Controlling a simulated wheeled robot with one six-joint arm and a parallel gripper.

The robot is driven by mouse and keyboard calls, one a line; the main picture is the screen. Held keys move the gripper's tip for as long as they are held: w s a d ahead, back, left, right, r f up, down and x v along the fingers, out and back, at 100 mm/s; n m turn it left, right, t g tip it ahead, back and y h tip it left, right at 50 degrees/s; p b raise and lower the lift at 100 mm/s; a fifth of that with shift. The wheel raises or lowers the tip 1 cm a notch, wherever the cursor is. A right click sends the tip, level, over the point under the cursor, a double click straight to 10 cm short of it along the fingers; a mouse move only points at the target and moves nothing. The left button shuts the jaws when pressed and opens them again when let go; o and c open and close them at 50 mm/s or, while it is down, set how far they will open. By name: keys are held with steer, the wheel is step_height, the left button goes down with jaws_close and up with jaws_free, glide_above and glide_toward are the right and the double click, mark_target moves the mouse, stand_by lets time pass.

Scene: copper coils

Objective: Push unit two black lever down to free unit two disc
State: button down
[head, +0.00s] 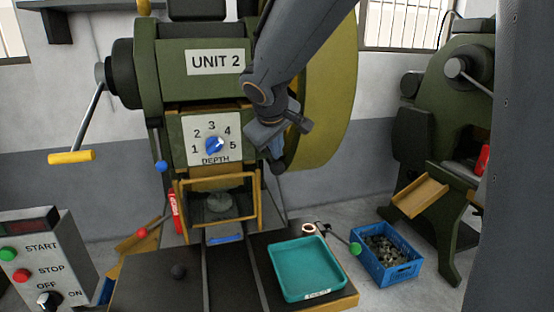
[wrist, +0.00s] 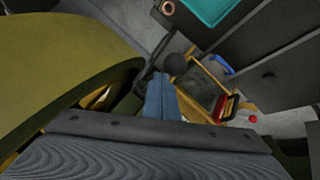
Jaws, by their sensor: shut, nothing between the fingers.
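The green press marked UNIT 2 (head: 216,61) stands in the middle of the head view. Its large yellow-olive disc (head: 335,105) is at its right side and fills the left of the wrist view (wrist: 65,60). In the wrist view a round black knob (wrist: 175,63), seemingly the black lever's end, lies just beyond my gripper's fingertips. I cannot tell if they touch. My arm hides this knob in the head view. My gripper (head: 277,158) is beside the press front; its blue fingers (wrist: 161,82) are shut and empty.
A blue crate (head: 386,258) of scrap stands right. A yellow guard frame (head: 219,202) and blue-ended lever (head: 162,167) are on the press.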

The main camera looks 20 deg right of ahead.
mark_target(277, 162)
steer(key=shift+s+f+b, duration=0.15)
steer(key=shift+f+b, duration=0.65)
steer(key=shift+f, duration=0.05)
steer(key=shift+s+f+b, duration=0.1)
steer(key=shift+f+b, duration=0.7)
steer(key=shift+f, duration=0.05)
stand_by(1.5)
steer(key=shift+r, duration=0.1)
stand_by(0.4)
steer(key=shift+w+r+p, duration=0.2)
steer(key=shift+r+p, duration=0.9)
steer(key=shift+r, duration=0.2)
steer(key=shift+w+r+p, duration=0.2)
steer(key=shift+r+p, duration=0.85)
steer(key=shift+r, duration=0.25)
steer(key=shift+r, duration=0.1)
steer(key=r+p, duration=0.2)
steer(key=r, duration=0.1)
steer(key=r+p, duration=0.1)
steer(key=p, duration=0.1)
steer(key=shift+w+r, duration=0.35)
steer(key=s+f+m+g+y, duration=0.2)
steer(key=s+f+m+g, duration=0.3)
steer(key=s+f, duration=1.5)
steer(key=s, duration=0.4)
steer(key=shift+d+f+m+g+y+b, duration=0.2)
steer(key=shift+m+g+y+b, duration=0.1)
steer(key=shift+y+b, duration=0.1)
